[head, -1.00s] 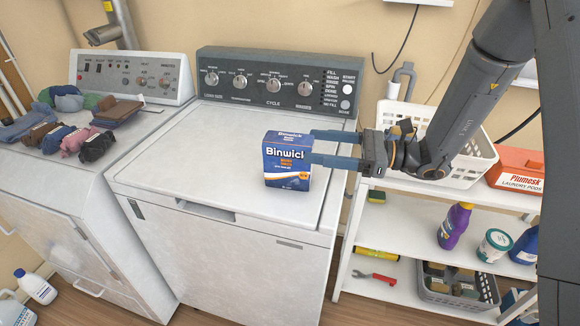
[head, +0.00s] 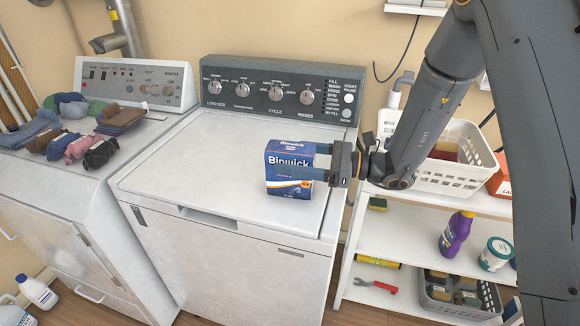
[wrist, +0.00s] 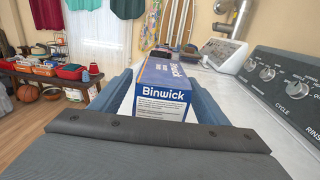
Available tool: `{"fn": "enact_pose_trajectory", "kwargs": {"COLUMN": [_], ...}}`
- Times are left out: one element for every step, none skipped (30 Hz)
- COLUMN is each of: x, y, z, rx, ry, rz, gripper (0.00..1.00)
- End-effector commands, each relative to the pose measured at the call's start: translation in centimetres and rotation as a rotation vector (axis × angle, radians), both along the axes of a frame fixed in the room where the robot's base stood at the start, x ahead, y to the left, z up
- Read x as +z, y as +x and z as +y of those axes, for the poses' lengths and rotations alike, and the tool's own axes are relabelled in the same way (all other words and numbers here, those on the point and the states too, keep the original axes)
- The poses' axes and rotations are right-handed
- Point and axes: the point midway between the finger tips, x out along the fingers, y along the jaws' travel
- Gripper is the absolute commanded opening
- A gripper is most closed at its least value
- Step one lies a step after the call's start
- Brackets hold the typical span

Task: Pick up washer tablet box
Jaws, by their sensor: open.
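The washer tablet box (head: 286,180) is a blue carton marked Binwick with an orange patch. It stands upright on the white lid near the front right of the washing machine. It also shows in the wrist view (wrist: 163,97), between the two fingers. My gripper (head: 312,162) is open at the right side of the box, with its blue-grey fingers reaching along either side of it. In the head view the near finger covers part of the box's front. I cannot tell whether either finger touches the box.
The washer's dark control panel (head: 285,92) rises behind the lid. A second machine at left carries folded clothes (head: 62,135). A white shelf at right holds a white basket (head: 455,175), a purple bottle (head: 456,233) and a grey crate (head: 460,295). The lid left of the box is clear.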

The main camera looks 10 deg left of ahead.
Motion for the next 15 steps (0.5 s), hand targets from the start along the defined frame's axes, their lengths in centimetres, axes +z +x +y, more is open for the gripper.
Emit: {"fn": "enact_pose_trajectory", "kwargs": {"x": [0.05,0.04,0.02,0.0,-0.01,-0.02,-0.02,-0.02,-0.02,-0.02,-0.02,-0.02,-0.02,-0.02,-0.02], "y": [-0.01,0.02,0.04,0.05,0.06,0.06,0.06,0.06,0.05,0.05,0.05,0.05,0.04,0.04,0.04], "z": [0.24,0.3,0.33,0.33,0.33,0.32,0.32,0.31,0.31,0.31,0.31,0.31,0.31,0.31,0.3], "rx": [0.0,0.0,-0.001,-0.001,-0.001,-0.001,-0.001,-0.001,-0.001,-0.001,-0.001,-0.001,-0.001,-0.001,-0.001], "ry": [0.0,0.0,0.0,0.0,0.0,0.0,0.0,0.0,0.0,0.0,0.0,0.0,0.0,0.0,0.0], "rz": [0.0,0.0,-0.001,-0.001,-0.001,-0.001,-0.001,-0.001,-0.001,0.0,0.0,0.0,0.0,0.0,0.0], "gripper": [0.69,0.69,0.69,0.69,0.69,0.69,0.69,0.69,0.64,0.59,0.54,0.47,0.42,0.37,0.3]}}
